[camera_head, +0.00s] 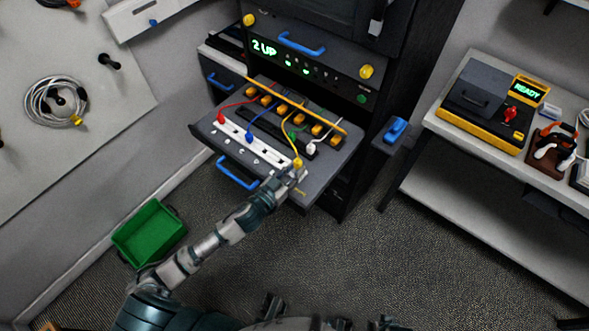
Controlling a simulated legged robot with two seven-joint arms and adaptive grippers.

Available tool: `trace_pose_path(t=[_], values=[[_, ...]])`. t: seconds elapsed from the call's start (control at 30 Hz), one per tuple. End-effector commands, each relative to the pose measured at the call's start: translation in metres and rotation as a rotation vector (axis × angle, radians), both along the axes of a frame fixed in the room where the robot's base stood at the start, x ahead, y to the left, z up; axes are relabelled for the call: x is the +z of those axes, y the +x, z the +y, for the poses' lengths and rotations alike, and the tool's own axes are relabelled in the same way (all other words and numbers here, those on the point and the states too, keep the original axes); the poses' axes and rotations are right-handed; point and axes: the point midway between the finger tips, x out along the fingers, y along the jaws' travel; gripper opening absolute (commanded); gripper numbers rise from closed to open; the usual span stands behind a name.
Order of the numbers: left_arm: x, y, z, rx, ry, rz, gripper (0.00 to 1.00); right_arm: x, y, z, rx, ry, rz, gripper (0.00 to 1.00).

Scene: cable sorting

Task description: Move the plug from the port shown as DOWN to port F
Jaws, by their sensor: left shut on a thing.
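My left gripper (296,173) is at the right end of the white port strip (268,152) on the pulled-out tray, shut on the yellow plug (298,163). The yellow plug's cable runs up to the back of the tray. I cannot tell if the plug is seated in the strip. A red plug (220,118) and a blue plug (249,138) stand in the strip further left. A green plug (292,136) and a white plug (311,148) are behind it. The port letters are too small to read. The display (266,49) reads "2 UP" above several small green lights.
An orange bar (296,104) spans the tray above several orange connectors. The tray (330,165) has a blue handle (236,173) in front. A green bin (148,233) is on the floor at left. A bench (450,165) with a yellow-and-black "READY" device (492,110) stands at right.

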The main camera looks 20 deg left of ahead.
Motion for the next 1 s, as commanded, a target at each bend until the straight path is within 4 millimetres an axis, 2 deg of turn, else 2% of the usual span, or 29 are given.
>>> trace_pose_path(t=[1.0], values=[[-0.0003, -0.0001, 0.0007, 0.0, 0.0, 0.0, 0.0, 0.0056, 0.0012, 0.0, 0.0, 0.0, -0.004, 0.4]])
